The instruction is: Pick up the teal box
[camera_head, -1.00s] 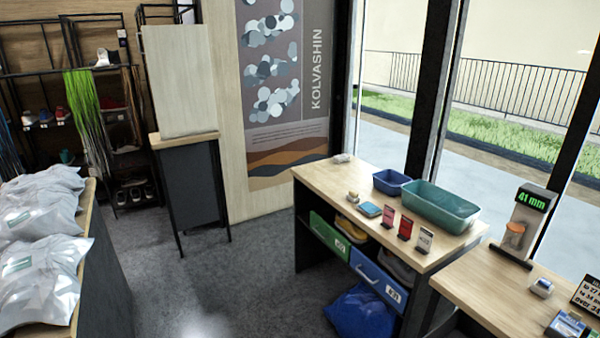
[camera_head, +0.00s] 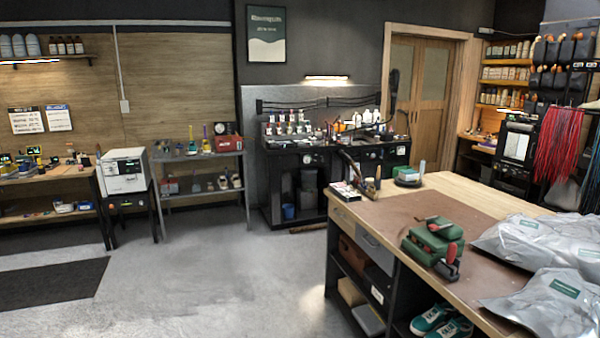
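The large open teal bin from the earlier view is out of view now. Neither of my grippers is in view.
A green clamp-like device with red handles (camera_head: 433,241) and silver bags (camera_head: 540,245) sit on the work table. Teal sneakers (camera_head: 437,320) are on its shelf. A grey rack (camera_head: 200,158) and white machine (camera_head: 124,171) stand behind. Open grey floor (camera_head: 220,270) lies left.

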